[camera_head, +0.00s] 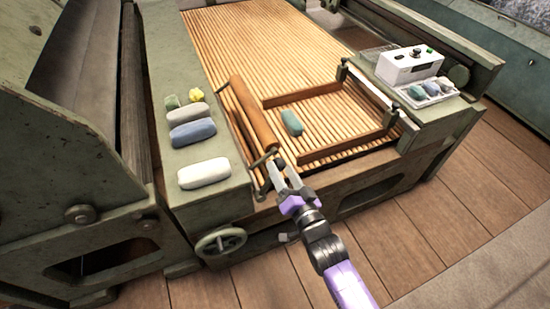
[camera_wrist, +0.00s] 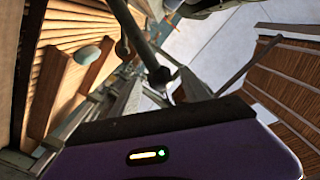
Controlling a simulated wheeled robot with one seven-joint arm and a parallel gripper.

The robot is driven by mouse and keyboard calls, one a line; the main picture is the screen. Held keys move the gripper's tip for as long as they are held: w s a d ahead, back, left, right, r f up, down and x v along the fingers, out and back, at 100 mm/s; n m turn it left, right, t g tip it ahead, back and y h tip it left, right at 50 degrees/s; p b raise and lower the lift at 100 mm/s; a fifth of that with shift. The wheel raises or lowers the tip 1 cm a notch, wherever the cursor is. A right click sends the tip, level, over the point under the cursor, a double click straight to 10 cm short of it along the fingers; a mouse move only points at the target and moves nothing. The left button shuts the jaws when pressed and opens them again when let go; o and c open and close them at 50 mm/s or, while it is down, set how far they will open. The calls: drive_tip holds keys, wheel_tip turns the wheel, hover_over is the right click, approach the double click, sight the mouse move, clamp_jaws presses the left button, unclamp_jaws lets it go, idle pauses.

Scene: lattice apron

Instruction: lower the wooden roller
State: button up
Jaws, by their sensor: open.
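The wooden roller (camera_head: 253,115) is a long tan cylinder lying over the slatted wooden bed, along its left side. Its near end has a metal bracket and arm (camera_head: 265,160). My gripper (camera_head: 278,170) is open at this near end, with its fingers around or beside a small dark knob (camera_head: 280,163); I cannot tell whether they touch it. In the wrist view a dark rod with a round knob (camera_wrist: 160,76) reaches down in front of my gripper. The roller itself is hard to make out there.
A wooden frame (camera_head: 302,98) lies on the slatted bed (camera_head: 262,42), with a teal oblong piece (camera_head: 291,122) inside it. The green ledge at left bears white and blue oblong pieces (camera_head: 193,133). A white control box (camera_head: 409,66) and a tray (camera_head: 437,99) stand at right. A handwheel (camera_head: 221,240) sits below.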

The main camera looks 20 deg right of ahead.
sight(275, 159)
drive_tip(key=w, duration=0.5)
drive_tip(key=shift+w, duration=0.2)
drive_tip(key=shift+c, duration=0.2)
clamp_jaws()
idle(1.1)
